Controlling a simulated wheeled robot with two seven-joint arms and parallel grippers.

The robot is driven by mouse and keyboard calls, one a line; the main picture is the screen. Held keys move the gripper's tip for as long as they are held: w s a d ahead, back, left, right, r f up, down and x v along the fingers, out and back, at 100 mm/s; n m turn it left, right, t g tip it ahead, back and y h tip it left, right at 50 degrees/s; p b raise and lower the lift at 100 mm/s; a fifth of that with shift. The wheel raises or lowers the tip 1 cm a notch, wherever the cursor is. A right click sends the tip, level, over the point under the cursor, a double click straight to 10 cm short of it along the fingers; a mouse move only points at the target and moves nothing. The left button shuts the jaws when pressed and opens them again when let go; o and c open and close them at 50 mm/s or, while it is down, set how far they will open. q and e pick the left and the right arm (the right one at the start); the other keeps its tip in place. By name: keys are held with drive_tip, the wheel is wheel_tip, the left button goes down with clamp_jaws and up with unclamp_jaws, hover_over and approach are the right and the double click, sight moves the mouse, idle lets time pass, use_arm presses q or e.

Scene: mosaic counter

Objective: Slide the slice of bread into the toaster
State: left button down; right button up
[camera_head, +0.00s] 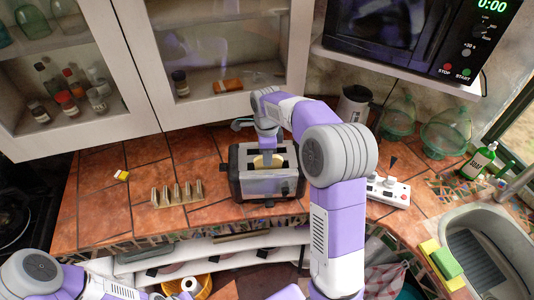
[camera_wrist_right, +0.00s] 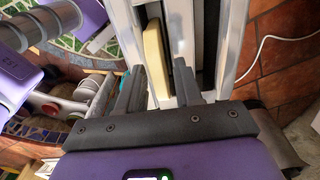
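The slice of bread (camera_head: 262,162) is in a slot of the toaster (camera_head: 264,186), with its upper edge showing in the head view. In the right wrist view the pale bread (camera_wrist_right: 155,58) lies lengthwise inside the metal slot of the toaster (camera_wrist_right: 205,45). My right gripper (camera_head: 267,153) is directly above the toaster. In the right wrist view its two fingers (camera_wrist_right: 160,88) stand apart, with the bread beyond their tips and no clear grip on it. My left arm enters at the lower left of the head view; its fingers do not show.
A slotted rack (camera_head: 177,194) stands left of the toaster, with a small yellow block (camera_head: 122,175) farther left. A white switch box (camera_head: 388,191) and a kettle (camera_head: 353,105) are to the right. Wall cabinets (camera_head: 215,50) hang behind. The tiles between rack and toaster are clear.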

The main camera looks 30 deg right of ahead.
drive_tip(key=shift+o, duration=0.5)
drive_tip(key=o, duration=0.5)
drive_tip(key=shift+c, duration=0.2)
wheel_tip(320, 180, up, 8)
drive_tip(key=shift+f+p, duration=0.2)
drive_tip(key=shift+p, duration=0.15)
